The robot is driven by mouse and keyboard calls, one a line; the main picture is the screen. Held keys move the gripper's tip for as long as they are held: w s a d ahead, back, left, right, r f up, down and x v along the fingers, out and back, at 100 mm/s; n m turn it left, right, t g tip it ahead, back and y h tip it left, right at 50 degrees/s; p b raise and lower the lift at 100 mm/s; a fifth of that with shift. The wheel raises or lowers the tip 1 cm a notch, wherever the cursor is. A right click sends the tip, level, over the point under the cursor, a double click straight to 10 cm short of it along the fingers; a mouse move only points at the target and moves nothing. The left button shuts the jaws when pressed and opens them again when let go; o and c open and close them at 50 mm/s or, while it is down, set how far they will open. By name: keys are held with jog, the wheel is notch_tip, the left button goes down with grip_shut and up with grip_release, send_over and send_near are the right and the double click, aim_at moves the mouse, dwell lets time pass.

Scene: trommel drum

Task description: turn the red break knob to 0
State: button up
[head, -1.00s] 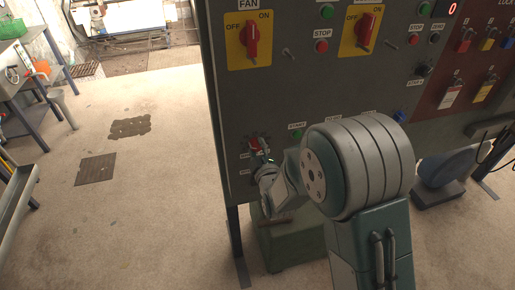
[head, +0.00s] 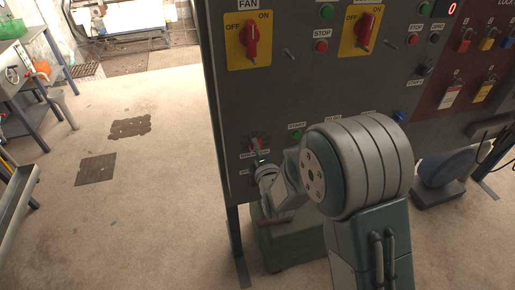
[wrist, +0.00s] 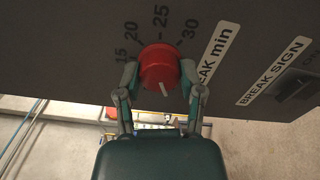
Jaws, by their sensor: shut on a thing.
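The red break knob (wrist: 159,68) sits on the dark panel in the wrist view, below the scale numbers 15, 20, 25 and 30. Its white mark is at the lower part of its face, pointing down and slightly right. No 0 can be read there. My gripper (wrist: 160,78) has one finger on each side of the knob and is shut on it.
A "BREAK min" label (wrist: 213,56) lies right of the knob, and a "BREAK SIGN" switch (wrist: 295,86) lies farther right. The control panel (head: 285,85) carries a yellow-backed FAN switch (head: 250,38) and several buttons above. Open floor (head: 160,190) lies to the left.

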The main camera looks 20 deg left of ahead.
jog(key=shift+s+f+n, duration=0.2)
jog(key=shift+f+n, duration=0.2)
jog(key=shift+n, duration=0.1)
jog(key=o, duration=1.2)
jog(key=shift+a, duration=0.1)
jog(key=shift+c, duration=0.2)
jog(key=shift+a+r, duration=0.1)
jog(key=shift+w, duration=0.1)
jog(key=shift+r, duration=0.1)
jog(key=v, duration=1.2)
jog(key=shift+w, duration=0.1)
